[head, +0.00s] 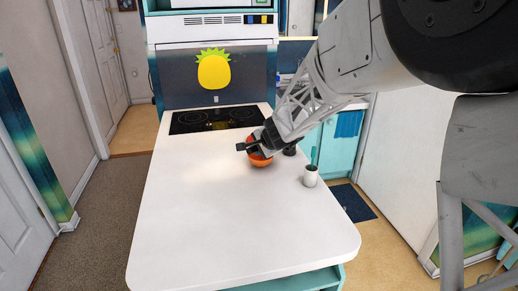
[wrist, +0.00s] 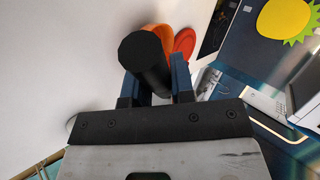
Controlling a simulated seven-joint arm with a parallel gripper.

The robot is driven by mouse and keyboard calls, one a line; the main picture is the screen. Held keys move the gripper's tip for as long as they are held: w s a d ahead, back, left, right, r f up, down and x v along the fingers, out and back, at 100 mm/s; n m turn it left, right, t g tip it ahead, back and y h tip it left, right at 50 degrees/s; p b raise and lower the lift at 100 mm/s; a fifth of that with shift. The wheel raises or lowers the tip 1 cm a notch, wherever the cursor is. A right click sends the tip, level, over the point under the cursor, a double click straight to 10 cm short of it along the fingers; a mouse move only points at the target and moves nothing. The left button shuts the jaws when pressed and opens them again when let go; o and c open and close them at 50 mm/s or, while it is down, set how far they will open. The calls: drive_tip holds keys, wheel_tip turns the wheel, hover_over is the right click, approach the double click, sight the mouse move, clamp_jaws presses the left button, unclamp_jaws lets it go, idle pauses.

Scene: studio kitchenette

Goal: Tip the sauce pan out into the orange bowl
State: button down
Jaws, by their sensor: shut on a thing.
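The orange bowl (head: 261,161) sits on the white counter in the head view, below my gripper (head: 254,145) and partly hidden by it. In the wrist view my gripper (wrist: 155,82) is shut on a thick black cylindrical part, which looks like the handle of the sauce pan (wrist: 145,59). Orange and red-orange shapes show behind that part; I cannot tell which is pan and which is bowl. The pan's body, its tilt and its contents are mostly hidden.
A white cup (head: 311,177) with something dark sticking out stands right of the bowl. A small dark object (head: 290,150) stands behind it, partly hidden by my arm. The black cooktop (head: 190,122) is at the back. The counter's left and front (head: 220,225) are clear.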

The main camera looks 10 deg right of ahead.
drive_tip(key=shift+w+a+r+g+h, duration=0.15)
drive_tip(key=shift+w+a+g+h, duration=0.2)
drive_tip(key=shift+g+h, duration=0.45)
drive_tip(key=shift+w+a+n+g+h, duration=0.3)
drive_tip(key=shift+a+n+g+h, duration=0.15)
drive_tip(key=shift+g+h, duration=0.4)
drive_tip(key=shift+w+a+f+n+g+h, duration=0.2)
drive_tip(key=shift+w+a+f+g+h, duration=0.2)
drive_tip(key=shift+g+h, duration=0.4)
drive_tip(key=shift+w+a+f+n+g+h, duration=0.3)
drive_tip(key=shift+a+f+g+h, duration=0.2)
drive_tip(key=shift+h, duration=0.4)
drive_tip(key=shift+w+a+f+n+g+h, duration=0.15)
drive_tip(key=shift+w+a+f+g+h, duration=0.2)
drive_tip(key=shift+g+h, duration=0.45)
drive_tip(key=shift+w+a+h, duration=0.1)
drive_tip(key=shift+h, duration=0.35)
drive_tip(key=shift+g, duration=0.25)
idle(1.5)
drive_tip(key=shift+s+d+r+m+t+y, duration=0.3)
drive_tip(key=shift+s+d+t+y, duration=0.2)
drive_tip(key=shift+t+y, duration=0.5)
drive_tip(key=shift+s+d+r+m+t+y, duration=0.25)
drive_tip(key=shift+s+d+r+t+y, duration=0.25)
drive_tip(key=shift+t+y, duration=0.5)
drive_tip(key=shift+s+d+r+m+t+y, duration=0.3)
drive_tip(key=shift+d+t+y, duration=0.35)
drive_tip(key=shift+y, duration=0.55)
